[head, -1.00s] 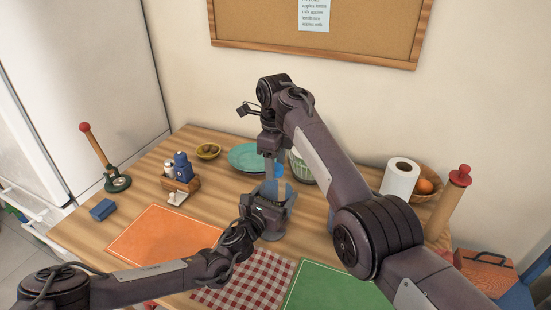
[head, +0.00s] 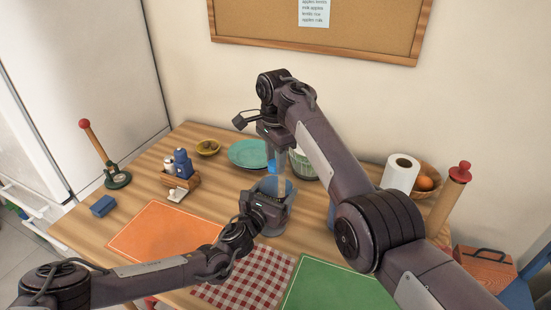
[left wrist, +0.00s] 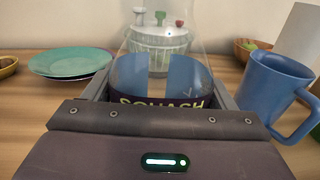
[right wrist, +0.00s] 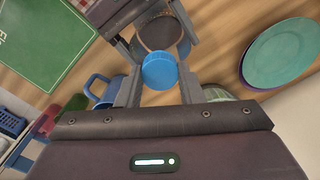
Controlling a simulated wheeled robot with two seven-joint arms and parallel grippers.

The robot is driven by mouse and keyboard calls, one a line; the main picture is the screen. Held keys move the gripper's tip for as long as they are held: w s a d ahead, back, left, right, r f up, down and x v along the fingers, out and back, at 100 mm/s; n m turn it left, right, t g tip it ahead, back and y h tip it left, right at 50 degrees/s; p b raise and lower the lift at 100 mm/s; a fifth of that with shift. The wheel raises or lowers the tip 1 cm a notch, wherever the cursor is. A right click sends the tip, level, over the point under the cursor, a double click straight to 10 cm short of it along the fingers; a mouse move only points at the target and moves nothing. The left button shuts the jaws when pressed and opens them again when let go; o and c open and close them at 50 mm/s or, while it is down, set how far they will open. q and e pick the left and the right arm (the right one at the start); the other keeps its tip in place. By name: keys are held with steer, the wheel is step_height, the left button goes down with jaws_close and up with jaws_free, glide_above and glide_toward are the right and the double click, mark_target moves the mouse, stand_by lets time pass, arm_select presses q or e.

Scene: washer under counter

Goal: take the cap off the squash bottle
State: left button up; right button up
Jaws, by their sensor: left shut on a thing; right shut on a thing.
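The squash bottle (left wrist: 160,101) is clear, with a dark label reading SQUASH, and stands upright in the left wrist view. My left gripper (head: 273,193) is shut around its body from the front. The blue cap (right wrist: 159,72) is between the fingers of my right gripper (right wrist: 159,88), which is shut on it from above. The cap also shows as a small blue patch in the head view (head: 271,166). Below it, the right wrist view shows the bottle's round body from above. I cannot tell whether the cap still touches the neck.
A blue mug (left wrist: 270,90) stands right of the bottle. A paper roll (head: 401,173) is further right. Orange (head: 168,232), checked (head: 245,278) and green mats (head: 325,290) lie in front.

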steer(key=n, duration=0.7)
steer(key=shift+d+n, duration=0.1)
steer(key=shift+n, duration=0.2)
steer(key=n, duration=0.4)
steer(key=shift+n, duration=0.3)
steer(key=n, duration=0.4)
steer(key=o, duration=1.1)
